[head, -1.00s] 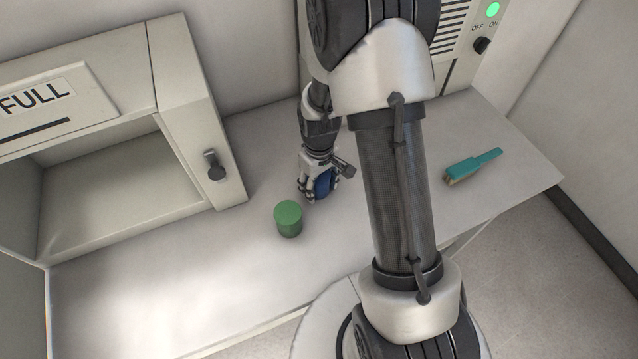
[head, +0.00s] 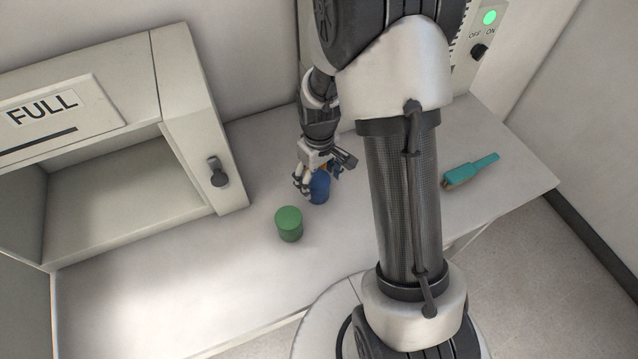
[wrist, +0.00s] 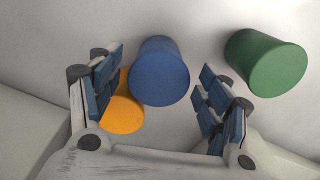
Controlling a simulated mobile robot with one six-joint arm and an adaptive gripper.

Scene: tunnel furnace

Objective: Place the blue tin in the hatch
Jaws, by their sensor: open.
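The blue tin (head: 320,188) stands upright on the bench, right of the hatch box. My gripper (head: 316,178) is over and just behind it. In the wrist view the blue tin (wrist: 159,72) lies ahead of and between the spread fingers of my gripper (wrist: 160,95), nearer the left finger. The gripper is open and holds nothing. The hatch (head: 105,200) is an open-fronted compartment at the left, under a panel marked FULL. In the head view my gripper partly hides the tin.
A green tin (head: 289,223) stands just in front and left of the blue one. An orange tin (wrist: 121,108) sits close beside the blue one, beneath my left finger in the wrist view. A teal brush (head: 470,170) lies at the right. The front left of the bench is clear.

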